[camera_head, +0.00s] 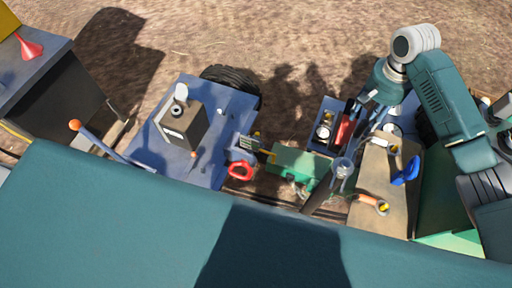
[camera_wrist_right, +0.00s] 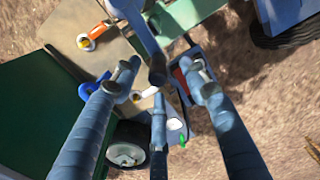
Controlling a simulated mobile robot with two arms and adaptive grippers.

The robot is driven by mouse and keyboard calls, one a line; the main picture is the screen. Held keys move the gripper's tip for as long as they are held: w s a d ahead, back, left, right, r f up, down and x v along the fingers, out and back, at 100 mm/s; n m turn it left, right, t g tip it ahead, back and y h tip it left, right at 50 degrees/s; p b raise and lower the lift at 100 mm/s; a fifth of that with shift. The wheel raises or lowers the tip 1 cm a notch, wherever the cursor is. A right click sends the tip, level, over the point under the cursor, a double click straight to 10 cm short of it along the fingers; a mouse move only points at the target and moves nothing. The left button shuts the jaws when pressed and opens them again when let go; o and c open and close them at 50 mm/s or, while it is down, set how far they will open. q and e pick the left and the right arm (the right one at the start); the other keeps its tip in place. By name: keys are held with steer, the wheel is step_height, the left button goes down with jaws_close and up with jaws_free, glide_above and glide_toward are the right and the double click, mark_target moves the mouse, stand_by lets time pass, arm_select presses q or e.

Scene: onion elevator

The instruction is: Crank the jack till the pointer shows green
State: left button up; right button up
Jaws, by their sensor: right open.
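A red handwheel (camera_head: 240,171) shows in the head view, beside a green box-like body (camera_head: 298,162) near the middle. A small dark panel with yellow beside it (camera_head: 250,143) sits just above the wheel. I cannot make out a pointer or its colour, nor tell for sure which part is the jack. My right gripper (camera_head: 366,112) is well to the right of the wheel, above a blue cart with tools. In the right wrist view (camera_wrist_right: 160,80) its fingers are spread, with nothing held between them. My left gripper is not in view.
A brown board (camera_head: 372,195) carries an orange-handled tool (camera_head: 373,204) and a blue tool (camera_head: 406,171). A blue platform (camera_head: 205,165) bears a dark box (camera_head: 184,124). A lever with an orange knob (camera_head: 75,125) stands to the left. Bare ground lies behind.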

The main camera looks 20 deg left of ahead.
steer(key=shift+r, duration=3.6)
